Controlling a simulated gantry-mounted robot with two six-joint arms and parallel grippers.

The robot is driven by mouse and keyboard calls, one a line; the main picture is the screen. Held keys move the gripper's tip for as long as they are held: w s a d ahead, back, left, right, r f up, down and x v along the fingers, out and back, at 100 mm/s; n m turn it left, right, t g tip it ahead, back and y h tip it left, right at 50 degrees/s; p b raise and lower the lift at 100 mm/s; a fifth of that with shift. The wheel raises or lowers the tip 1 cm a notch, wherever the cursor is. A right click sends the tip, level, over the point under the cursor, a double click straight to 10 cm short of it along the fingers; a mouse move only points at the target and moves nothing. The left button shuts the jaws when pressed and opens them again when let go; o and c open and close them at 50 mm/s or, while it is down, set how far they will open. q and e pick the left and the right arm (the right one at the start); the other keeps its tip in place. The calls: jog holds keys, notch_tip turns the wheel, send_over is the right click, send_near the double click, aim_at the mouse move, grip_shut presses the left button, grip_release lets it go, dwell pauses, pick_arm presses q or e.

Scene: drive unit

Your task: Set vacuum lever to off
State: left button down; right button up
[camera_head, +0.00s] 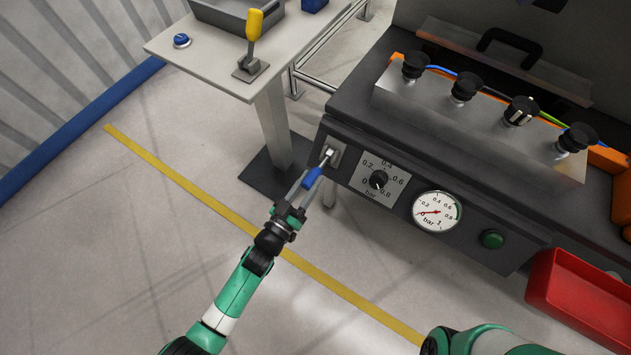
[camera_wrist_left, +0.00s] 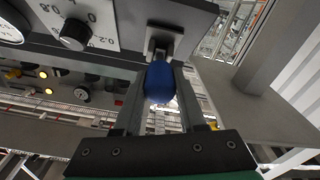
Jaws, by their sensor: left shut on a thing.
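The vacuum lever is a small lever with a blue handle (camera_head: 312,178) on a light metal plate (camera_head: 331,153) at the left end of the machine's front panel. It points down and out from the panel. My left gripper (camera_head: 305,186) is shut on the blue handle. In the left wrist view the blue handle (camera_wrist_left: 159,82) sits between the two fingers of my left gripper (camera_wrist_left: 160,95), below its metal mount (camera_wrist_left: 164,42). My right gripper is not visible; only part of a green and white arm shows at the bottom edge of the head view.
Right of the lever are a black pressure knob (camera_head: 378,180), a round gauge (camera_head: 436,212) and a green button (camera_head: 492,239). A red bin (camera_head: 577,297) is at the lower right. A side table (camera_head: 208,62) carries a yellow-handled lever (camera_head: 254,40). The floor in front is clear.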

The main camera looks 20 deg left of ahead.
pick_arm(q)
jog(key=shift+f, duration=0.25)
jog(key=c, duration=0.8)
grip_release()
jog(key=o, duration=0.3)
jog(key=shift+r, duration=0.15)
jog(key=shift+o, duration=0.2)
jog(key=shift+s+a, duration=0.1)
jog(key=shift+s, duration=0.25)
jog(key=s+a+p, duration=0.1)
jog(key=s+p, duration=0.3)
jog(key=s, duration=0.6)
jog(key=shift+s+a+f, duration=0.35)
jog(key=shift+s+f, duration=0.05)
jog(key=shift+f, duration=0.05)
